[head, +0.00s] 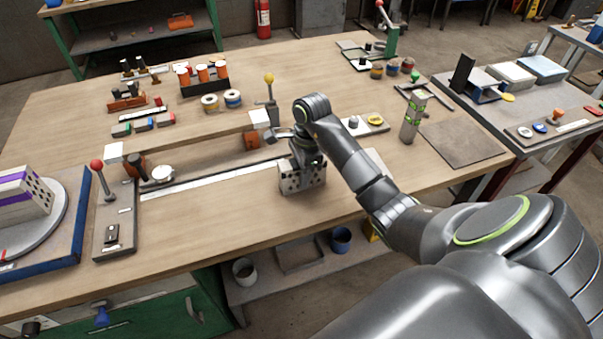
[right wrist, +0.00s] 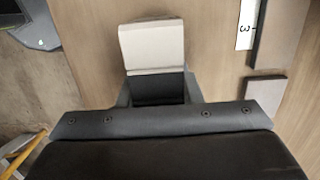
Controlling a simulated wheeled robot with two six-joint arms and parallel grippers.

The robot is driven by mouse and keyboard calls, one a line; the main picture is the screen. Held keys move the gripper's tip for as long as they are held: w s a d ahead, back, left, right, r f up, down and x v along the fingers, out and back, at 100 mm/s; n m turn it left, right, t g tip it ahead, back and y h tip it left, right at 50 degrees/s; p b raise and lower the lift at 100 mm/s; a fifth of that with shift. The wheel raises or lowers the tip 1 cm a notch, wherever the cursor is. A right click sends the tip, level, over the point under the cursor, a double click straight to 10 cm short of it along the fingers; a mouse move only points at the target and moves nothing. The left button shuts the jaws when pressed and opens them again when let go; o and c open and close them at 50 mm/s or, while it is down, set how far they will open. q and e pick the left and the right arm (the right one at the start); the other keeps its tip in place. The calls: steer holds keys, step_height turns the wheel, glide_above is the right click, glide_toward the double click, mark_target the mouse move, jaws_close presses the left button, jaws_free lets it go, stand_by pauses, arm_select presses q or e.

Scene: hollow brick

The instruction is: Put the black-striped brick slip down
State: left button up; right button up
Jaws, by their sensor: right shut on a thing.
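My right gripper (head: 304,160) points down over the front middle of the bench. It is shut on a pale brick slip (head: 302,180) with dark holes in its face. I take this for the black-striped brick slip, but no stripe is clear. In the right wrist view the slip's pale top (right wrist: 152,45) shows between the jaws. The slip looks upright, close to the bench top (head: 225,195); I cannot tell whether it touches. My left gripper is not in view.
A purple-striped perforated brick (head: 25,196) sits on a turntable at the far left. A red-knobbed lever unit (head: 114,220) stands beside it. A long white strip (head: 205,187) lies left of the slip. A green-marked grey post (head: 413,118) and dark mat (head: 460,142) are to the right.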

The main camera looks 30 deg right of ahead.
steer(key=shift+f, duration=0.15)
steer(key=o, duration=1.1)
steer(key=shift+r, duration=0.35)
steer(key=shift+d+r+b, duration=0.2)
steer(key=shift+r+b, duration=0.15)
steer(key=shift+r, duration=0.75)
steer(key=r+p, duration=0.6)
steer(key=d+r+p, duration=0.1)
steer(key=r+p, duration=0.2)
steer(key=shift+s+r, duration=0.25)
